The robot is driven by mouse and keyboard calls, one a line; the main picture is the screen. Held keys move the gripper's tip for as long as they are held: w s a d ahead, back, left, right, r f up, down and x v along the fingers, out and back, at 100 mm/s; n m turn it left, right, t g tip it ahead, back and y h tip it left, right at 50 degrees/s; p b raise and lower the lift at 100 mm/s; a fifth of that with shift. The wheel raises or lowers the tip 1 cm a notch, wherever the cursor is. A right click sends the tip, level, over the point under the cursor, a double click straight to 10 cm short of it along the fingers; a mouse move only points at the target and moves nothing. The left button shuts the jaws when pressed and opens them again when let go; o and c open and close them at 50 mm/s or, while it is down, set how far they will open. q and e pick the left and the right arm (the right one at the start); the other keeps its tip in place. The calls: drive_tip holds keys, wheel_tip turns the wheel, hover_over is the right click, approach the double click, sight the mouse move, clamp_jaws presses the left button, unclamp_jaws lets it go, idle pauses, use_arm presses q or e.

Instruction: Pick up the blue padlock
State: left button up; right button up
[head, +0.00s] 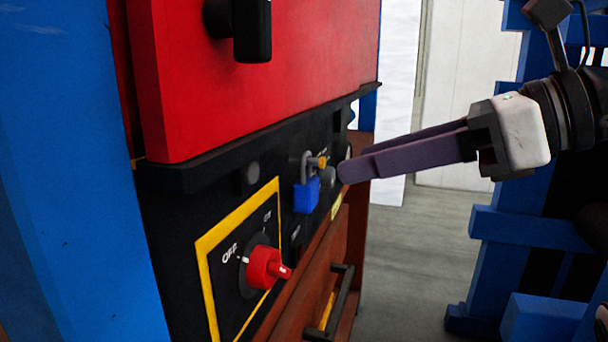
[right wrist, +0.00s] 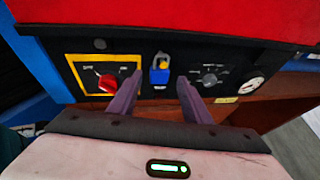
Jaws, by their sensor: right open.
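The blue padlock (head: 307,195) hangs by its grey shackle on the black panel, right of the red switch, at a small yellow-orange peg (head: 319,162). In the right wrist view the padlock (right wrist: 159,75) shows between and beyond the two fingers. My right gripper (head: 350,167) comes in from the right with long purple fingers. It is open and empty, its fingertips just right of the padlock in the head view. The fingers also show in the right wrist view (right wrist: 158,90), one on each side of the padlock's line. My left gripper is not in view.
A red rotary switch (head: 264,268) with OFF lettering sits in a yellow frame left of the padlock. A black knob (right wrist: 209,76) and a round gauge (right wrist: 252,85) sit to its right. The red door (head: 260,70) overhangs above. A dark handle (head: 335,305) projects below.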

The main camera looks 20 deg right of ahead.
sight(299, 179)
drive_tip(key=p+x, duration=0.1)
drive_tip(key=x, duration=0.6)
drive_tip(key=shift+w+f, duration=0.1)
drive_tip(key=shift+w, duration=0.15)
drive_tip(key=c, duration=0.9)
